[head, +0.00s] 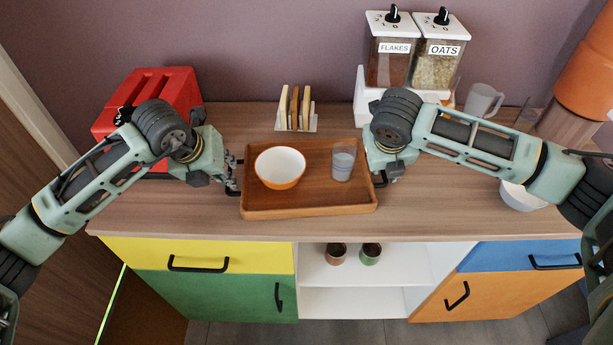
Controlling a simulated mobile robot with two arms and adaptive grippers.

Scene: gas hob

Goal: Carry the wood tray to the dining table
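The wood tray (310,207) lies flat on the wooden counter in the head view, near its front edge. It carries an orange bowl with a white inside (279,168) and a clear glass (343,162) with pale contents. My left gripper (233,176) is at the tray's left edge. My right gripper (380,179) is at the tray's right edge, its fingers partly hidden by its own wrist. Both are very close to the rim. Whether the fingers are closed on it is too small to tell. The dining table is not in view.
A red toaster (150,95) stands at the left, behind my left arm. A toast rack (296,110) is behind the tray. Flakes and oats dispensers (413,50), a mug (483,100) and a white bowl (522,196) stand at the right. Cabinets with black handles (198,264) are below.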

